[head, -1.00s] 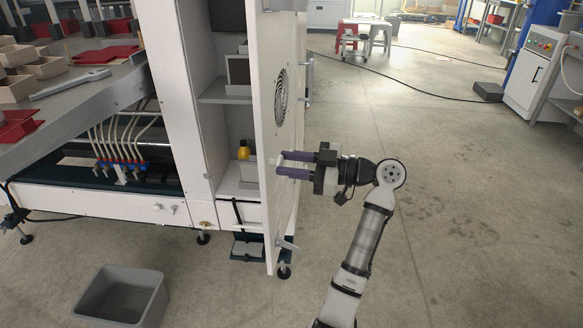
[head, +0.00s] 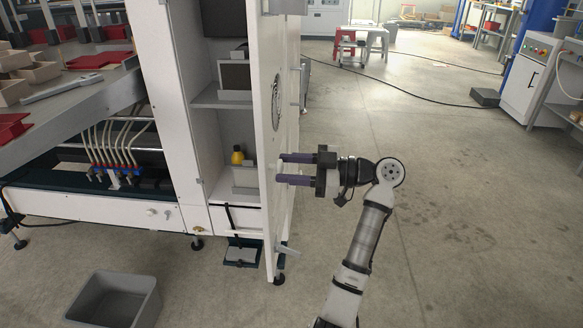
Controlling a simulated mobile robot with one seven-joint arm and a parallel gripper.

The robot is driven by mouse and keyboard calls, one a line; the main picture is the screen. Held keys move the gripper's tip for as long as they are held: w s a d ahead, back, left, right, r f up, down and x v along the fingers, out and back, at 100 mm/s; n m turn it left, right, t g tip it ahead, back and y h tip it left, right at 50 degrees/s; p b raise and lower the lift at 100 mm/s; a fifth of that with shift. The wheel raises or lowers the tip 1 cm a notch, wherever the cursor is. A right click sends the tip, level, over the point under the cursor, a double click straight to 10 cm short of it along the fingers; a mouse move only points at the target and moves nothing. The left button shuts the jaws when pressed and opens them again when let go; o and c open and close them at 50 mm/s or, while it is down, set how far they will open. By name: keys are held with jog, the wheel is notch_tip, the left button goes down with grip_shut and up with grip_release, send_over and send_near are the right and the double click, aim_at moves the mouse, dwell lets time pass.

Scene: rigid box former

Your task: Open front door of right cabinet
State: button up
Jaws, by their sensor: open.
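The right cabinet (head: 203,120) stands left of centre, its shelves visible through the front. Its white front door (head: 271,125), with a round fan grille, stands swung well open and is seen nearly edge-on. My gripper (head: 282,171) is open, its two purple fingers pointing left at the door's edge and outer face. A small white part of the door, perhaps the handle, shows between the fingertips. I cannot tell whether the fingers touch the door.
A grey bin (head: 115,300) stands on the floor at front left. A worktable with trays (head: 50,95) is at left. The floor (head: 440,200) right of my arm is clear; a cable crosses it farther back.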

jog(key=shift+o, duration=0.8)
jog(key=s+d, duration=0.2)
jog(key=d, duration=1.1)
jog(key=shift+d+b, duration=0.3)
jog(key=shift+d, duration=0.1)
